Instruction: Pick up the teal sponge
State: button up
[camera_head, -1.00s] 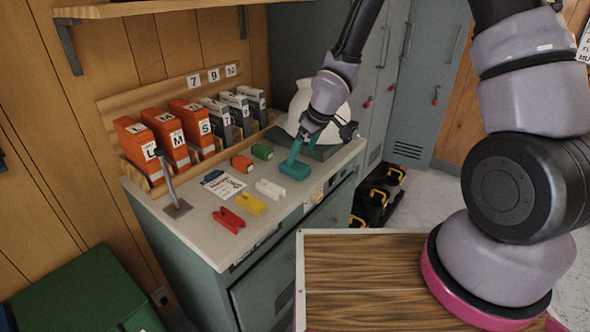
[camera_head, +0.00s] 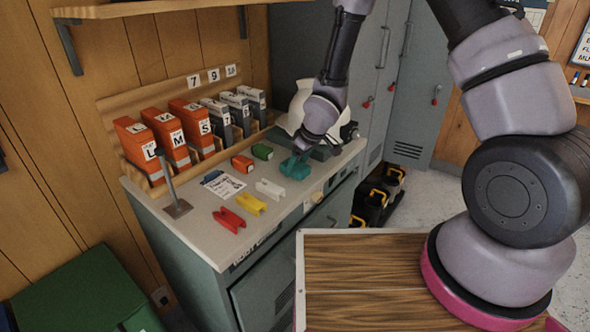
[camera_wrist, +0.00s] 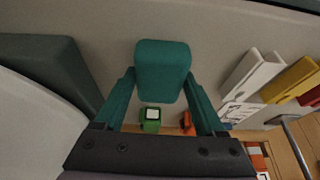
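The teal sponge (camera_head: 294,168) stands on the grey worktop near its far right end. In the wrist view the sponge (camera_wrist: 162,70) is a teal block centred at the fingertips. My gripper (camera_head: 300,153) is directly above it, pointing down, with its teal fingers low around the sponge. In the wrist view my gripper (camera_wrist: 161,82) has its fingers spread, one on each side of the sponge. I cannot tell whether they touch it. The sponge's lower part is hidden from the wrist camera.
A metal post (camera_head: 169,180) stands at the left.

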aim_at(297, 165)
jog(key=shift+c, duration=1.1)
jog(key=shift+r, duration=0.1)
notch_tip(297, 165, up, 10)
